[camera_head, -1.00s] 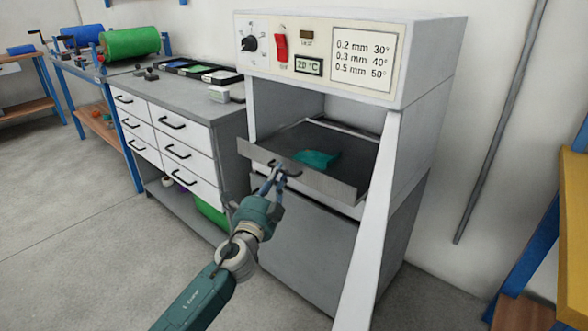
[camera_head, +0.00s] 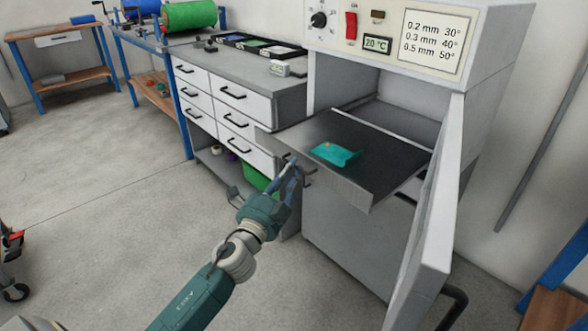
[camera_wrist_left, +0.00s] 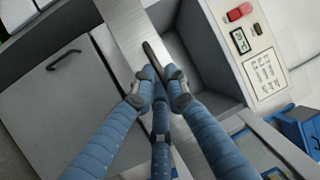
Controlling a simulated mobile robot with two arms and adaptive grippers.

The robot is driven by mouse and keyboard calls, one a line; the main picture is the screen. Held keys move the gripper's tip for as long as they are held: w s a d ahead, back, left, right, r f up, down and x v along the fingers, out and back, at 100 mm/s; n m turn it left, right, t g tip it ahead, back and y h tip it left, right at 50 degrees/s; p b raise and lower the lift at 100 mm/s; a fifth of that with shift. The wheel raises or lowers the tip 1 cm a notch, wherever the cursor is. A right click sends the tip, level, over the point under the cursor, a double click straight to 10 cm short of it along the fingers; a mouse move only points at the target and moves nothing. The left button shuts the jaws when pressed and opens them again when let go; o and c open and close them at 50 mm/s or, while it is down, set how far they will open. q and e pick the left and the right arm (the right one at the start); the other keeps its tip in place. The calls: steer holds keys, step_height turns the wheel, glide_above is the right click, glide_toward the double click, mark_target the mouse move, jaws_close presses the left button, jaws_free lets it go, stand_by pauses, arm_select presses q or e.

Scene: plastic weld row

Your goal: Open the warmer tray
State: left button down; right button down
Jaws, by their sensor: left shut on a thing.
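The warmer tray (camera_head: 395,160) is a dark flat drawer standing well out of the white warmer cabinet (camera_head: 490,85). A teal piece (camera_head: 335,154) lies on it. My left gripper (camera_head: 291,168) is at the tray's front panel (camera_head: 335,184), shut on the dark tray handle (camera_head: 310,177). In the left wrist view the blue fingers (camera_wrist_left: 159,88) close around the dark handle (camera_wrist_left: 152,58) on the pale front panel (camera_wrist_left: 122,28). The fingers partly hide the handle. My right gripper is not in view.
The white warmer door (camera_head: 436,205) stands open at the right of the tray. A grey-topped workbench with white drawers (camera_head: 235,95) is close on the left, with a green bin (camera_head: 258,179) below. The floor (camera_head: 110,210) in front is clear.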

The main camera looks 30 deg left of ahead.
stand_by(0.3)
arm_select(q)
steer(key=c, duration=2)
jaws_free()
steer(key=shift+s+f, duration=0.2)
steer(key=shift+s, duration=0.3)
steer(key=s+f, duration=0.1)
steer(key=s, duration=0.9)
steer(key=shift+s+d+f, duration=0.25)
steer(key=shift+s+f, duration=0.15)
